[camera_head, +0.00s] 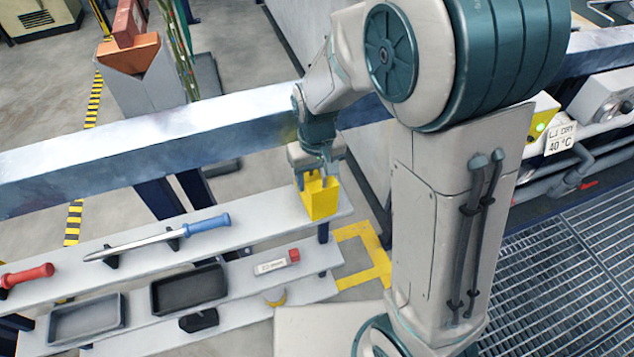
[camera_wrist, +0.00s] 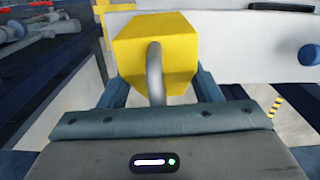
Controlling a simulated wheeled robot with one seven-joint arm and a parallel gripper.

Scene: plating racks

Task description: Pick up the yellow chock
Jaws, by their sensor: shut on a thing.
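The yellow chock (camera_head: 320,198) is a yellow block at the right end of the upper shelf in the head view. My gripper (camera_head: 318,178) is above it with its fingers down on the block's top part. In the wrist view the chock (camera_wrist: 178,60) fills the space between the two fingers of my gripper (camera_wrist: 160,88), and a grey curved handle rises on its near side. My gripper is shut on the chock. I cannot tell whether the chock's underside touches the shelf.
The upper shelf (camera_head: 150,232) also bears a blue-handled tool (camera_head: 207,224) and a red-handled one (camera_head: 28,275). A lower shelf holds a black tray (camera_head: 188,290), a grey tray (camera_head: 86,318) and a red-capped item (camera_head: 277,262). A thick metal beam (camera_head: 150,147) runs behind.

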